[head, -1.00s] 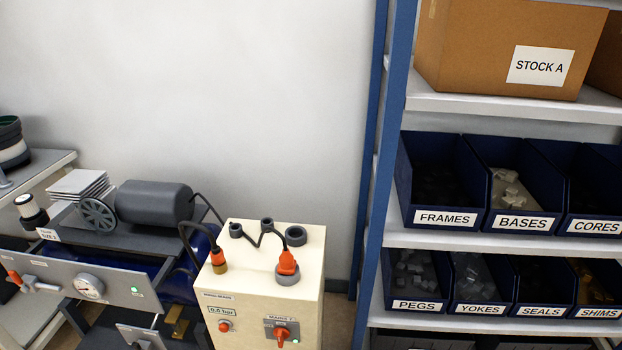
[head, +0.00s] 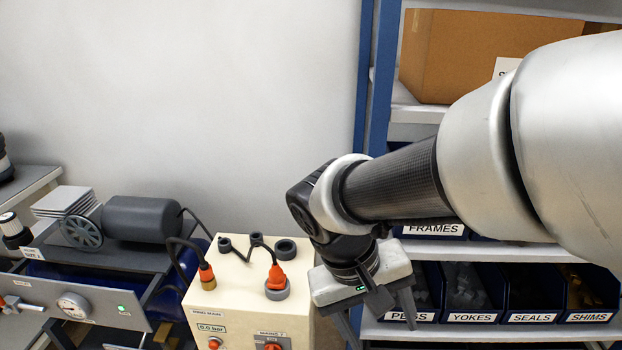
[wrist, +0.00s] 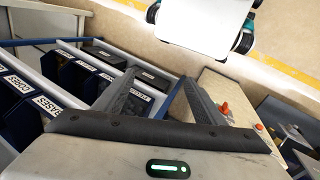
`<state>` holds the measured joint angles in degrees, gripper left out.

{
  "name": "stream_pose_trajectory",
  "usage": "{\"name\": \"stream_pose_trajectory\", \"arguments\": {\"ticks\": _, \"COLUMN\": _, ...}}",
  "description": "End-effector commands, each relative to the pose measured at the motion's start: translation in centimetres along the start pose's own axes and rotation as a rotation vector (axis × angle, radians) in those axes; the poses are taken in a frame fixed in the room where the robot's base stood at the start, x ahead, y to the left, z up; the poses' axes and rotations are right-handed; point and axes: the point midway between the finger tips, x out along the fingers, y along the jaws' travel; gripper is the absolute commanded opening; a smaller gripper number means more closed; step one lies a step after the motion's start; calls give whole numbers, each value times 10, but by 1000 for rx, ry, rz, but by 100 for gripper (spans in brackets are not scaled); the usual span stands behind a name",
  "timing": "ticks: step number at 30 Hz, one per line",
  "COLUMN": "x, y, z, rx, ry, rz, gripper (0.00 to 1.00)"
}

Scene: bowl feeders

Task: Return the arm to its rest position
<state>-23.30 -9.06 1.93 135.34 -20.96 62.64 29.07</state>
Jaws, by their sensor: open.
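My arm reaches in from the right edge of the head view, across the front of the shelf. My gripper (head: 376,322) hangs at its end, pointing down, between the cream control box and the shelf. Its fingers are apart and nothing shows between them. In the wrist view my gripper (wrist: 158,88) also shows with two dark fingers spread and empty.
The cream control box (head: 240,285) with orange plugs stands just left of my gripper. The blue-posted shelf (head: 480,256) with labelled bins is at the right. A grey bench (head: 45,270) with a compressor (head: 143,219) is at the left. The wall area above is clear.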

Motion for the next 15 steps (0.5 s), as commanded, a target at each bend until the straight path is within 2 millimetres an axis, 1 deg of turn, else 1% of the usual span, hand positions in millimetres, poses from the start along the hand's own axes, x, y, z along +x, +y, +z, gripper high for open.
{"name": "stream_pose_trajectory", "arguments": {"ticks": 1, "x": -10, "y": 12, "z": 4, "rx": 47, "ry": 49, "rz": -68, "gripper": 64}}
{"name": "stream_pose_trajectory", "arguments": {"ticks": 6, "x": -35, "y": 32, "z": 10, "rx": 120, "ry": 198, "rz": -212, "gripper": 64}}
{"name": "stream_pose_trajectory", "arguments": {"ticks": 15, "x": -70, "y": 60, "z": 17, "rx": 205, "ry": 442, "rz": -306, "gripper": 64}}
